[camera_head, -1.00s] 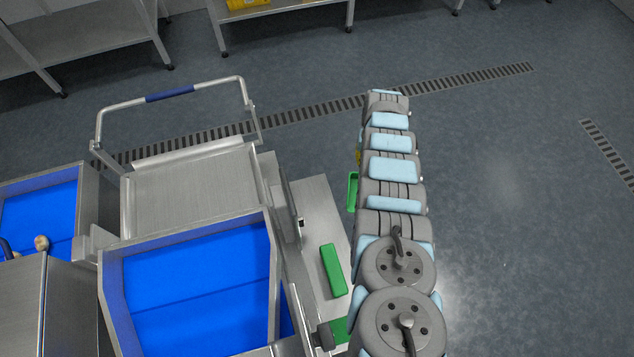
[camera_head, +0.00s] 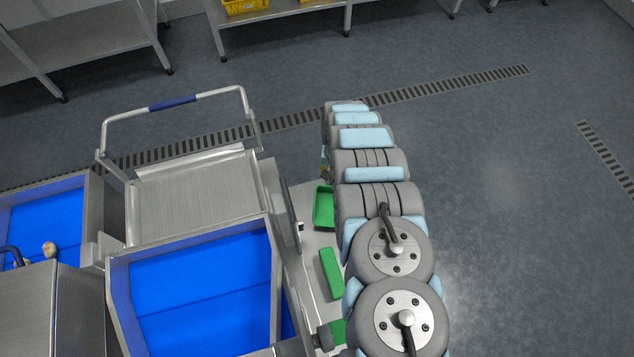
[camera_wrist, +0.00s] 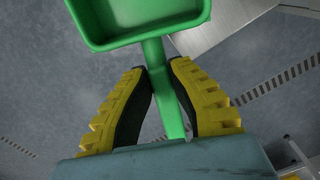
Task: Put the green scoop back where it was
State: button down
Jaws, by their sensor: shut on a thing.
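The green scoop (camera_wrist: 140,15) has a shallow rectangular pan and a straight handle. In the wrist view my gripper (camera_wrist: 159,68) is shut on the handle, with a yellow-and-black finger on each side and the pan beyond the fingertips. The far edge of the pan is cut off by the frame. In the head view the scoop (camera_head: 323,208) shows left of my arm, by the narrow metal shelf; my arm hides its handle and most of my gripper. I cannot tell its height above the shelf.
The narrow metal shelf (camera_head: 306,215) carries a green block-like item (camera_head: 331,273) and another green piece (camera_head: 338,332), partly hidden. Left of it stand a blue-lined bin (camera_head: 200,285) and a metal tray with a handle rail (camera_head: 190,195). Floor on the right is clear.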

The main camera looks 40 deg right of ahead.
jog(key=shift+w+a, duration=0.35)
jog(key=shift+a, duration=0.5)
jog(key=shift+w+a, duration=0.4)
jog(key=shift+a, duration=0.45)
jog(key=shift+w+a, duration=0.35)
jog(key=shift+a, duration=0.5)
jog(key=shift+f+b, duration=0.5)
jog(key=shift+f, duration=1.3)
jog(key=shift+f, duration=0.1)
jog(key=c, duration=1.1)
grip_release()
jog(key=shift+w+d+r+p, duration=0.15)
jog(key=shift+r+p, duration=0.3)
jog(key=shift+r, duration=2.65)
jog(key=shift+w+d+r+p, duration=0.1)
jog(key=shift+r+p, duration=0.3)
jog(key=shift+r, duration=2.65)
jog(key=shift+s, duration=0.15)
